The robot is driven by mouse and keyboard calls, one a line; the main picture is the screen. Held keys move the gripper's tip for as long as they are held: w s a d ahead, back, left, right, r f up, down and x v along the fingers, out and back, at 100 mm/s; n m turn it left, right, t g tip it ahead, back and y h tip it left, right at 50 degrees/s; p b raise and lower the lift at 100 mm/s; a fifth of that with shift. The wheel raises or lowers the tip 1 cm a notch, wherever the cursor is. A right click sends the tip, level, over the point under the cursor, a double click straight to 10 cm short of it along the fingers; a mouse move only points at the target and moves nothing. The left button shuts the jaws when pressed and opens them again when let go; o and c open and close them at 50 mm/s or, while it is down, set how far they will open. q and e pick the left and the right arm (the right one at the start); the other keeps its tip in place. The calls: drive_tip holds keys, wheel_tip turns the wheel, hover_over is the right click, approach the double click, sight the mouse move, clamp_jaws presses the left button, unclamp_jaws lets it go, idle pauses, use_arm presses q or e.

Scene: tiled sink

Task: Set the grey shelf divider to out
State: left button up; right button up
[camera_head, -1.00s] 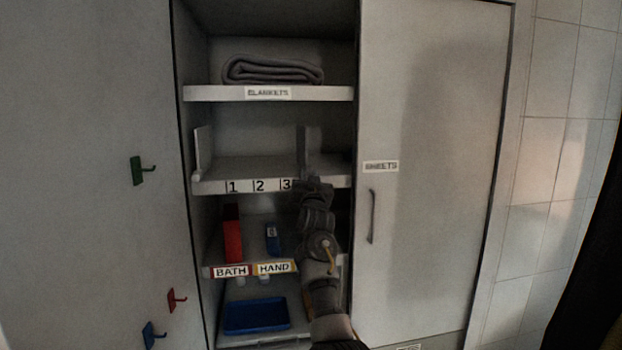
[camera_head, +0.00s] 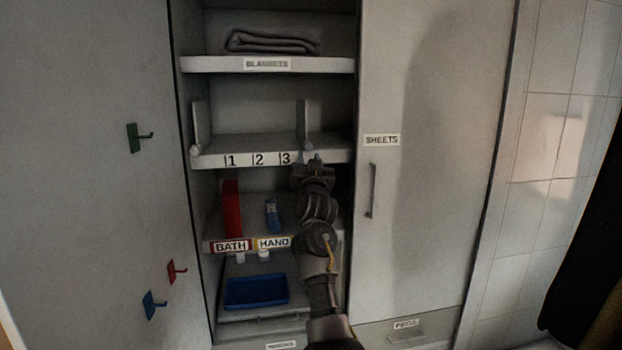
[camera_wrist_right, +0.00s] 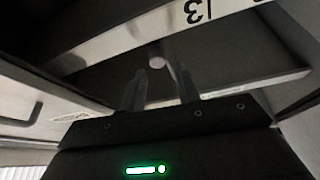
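The grey shelf divider (camera_head: 303,122) stands upright toward the right of the shelf marked 1, 2, 3 (camera_head: 215,161), just beyond the 3. A small round knob (camera_head: 308,147) shows at its front foot. My right gripper (camera_head: 313,166) is just below and in front of that shelf edge. In the right wrist view its two fingers (camera_wrist_right: 163,88) are apart with nothing between them, and the round knob (camera_wrist_right: 156,55) shows beyond their tips, apart from them. My left gripper is not in view.
A paler upright plate (camera_head: 197,124) stands at the shelf's left end. Below are a red item (camera_head: 231,208) and a blue item (camera_head: 271,215) on the BATH/HAND shelf, and a blue tray (camera_head: 255,291). The SHEETS door (camera_head: 430,200) bounds the right side.

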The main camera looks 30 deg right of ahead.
drive_tip(key=b+v, duration=0.2)
drive_tip(key=v, duration=0.4)
idle(0.4)
